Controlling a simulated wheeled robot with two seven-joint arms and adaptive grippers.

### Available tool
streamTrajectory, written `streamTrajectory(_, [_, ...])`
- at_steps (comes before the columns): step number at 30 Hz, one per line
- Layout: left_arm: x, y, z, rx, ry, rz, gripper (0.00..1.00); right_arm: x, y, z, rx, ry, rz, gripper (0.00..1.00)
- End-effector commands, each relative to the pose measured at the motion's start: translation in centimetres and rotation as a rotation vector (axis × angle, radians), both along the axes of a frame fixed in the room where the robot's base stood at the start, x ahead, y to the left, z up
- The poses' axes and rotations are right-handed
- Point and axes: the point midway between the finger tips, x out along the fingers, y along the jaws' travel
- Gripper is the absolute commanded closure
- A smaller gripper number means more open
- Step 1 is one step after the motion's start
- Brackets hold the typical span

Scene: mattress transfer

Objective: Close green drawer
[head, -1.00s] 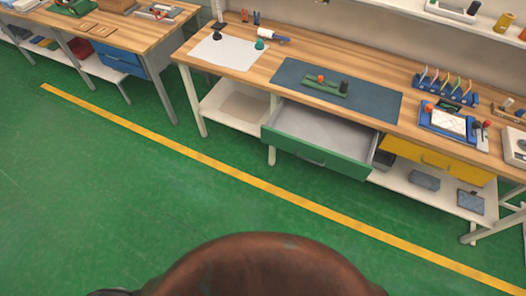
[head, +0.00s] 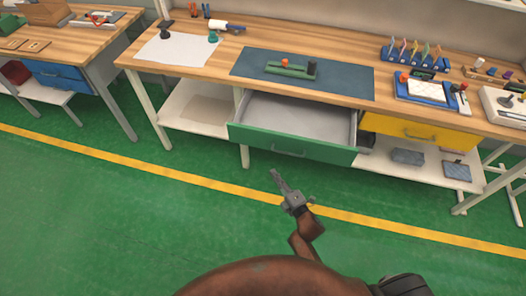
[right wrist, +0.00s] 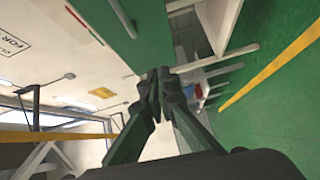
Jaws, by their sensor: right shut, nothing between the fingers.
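The green drawer (head: 290,146) is pulled out from under the workbench, and its grey inside (head: 297,116) looks empty. It has a bar handle on its front. My right gripper (head: 275,174) is shut and empty, in front of and below the drawer front, apart from it in the head view. My left gripper is not in view.
The workbench top (head: 215,70) holds a dark mat (head: 340,83), a white sheet (head: 180,50) and a blue rack (head: 415,58). A yellow drawer (head: 420,132) beside the green one looks shut. Another bench (head: 75,48) stands at left. The green floor in front is clear.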

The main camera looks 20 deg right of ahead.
Motion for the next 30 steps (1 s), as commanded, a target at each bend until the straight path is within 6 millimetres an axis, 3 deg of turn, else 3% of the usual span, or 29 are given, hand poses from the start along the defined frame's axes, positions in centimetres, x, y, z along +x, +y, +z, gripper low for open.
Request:
streamTrajectory(3, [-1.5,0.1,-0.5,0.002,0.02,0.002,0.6,0.7,0.5,1.7,-0.038,-0.049,0.011,1.0])
streamTrajectory(6, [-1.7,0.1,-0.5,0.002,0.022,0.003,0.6,1.7,0.8,2.0,-0.041,-0.055,0.012,1.0])
streamTrajectory(20, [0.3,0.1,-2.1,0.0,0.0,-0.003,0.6,10.4,2.9,1.8,-0.038,-0.05,0.011,1.0])
streamTrajectory(30, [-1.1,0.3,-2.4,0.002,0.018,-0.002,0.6,13.3,0.7,1.8,-0.037,-0.049,0.011,1.0])
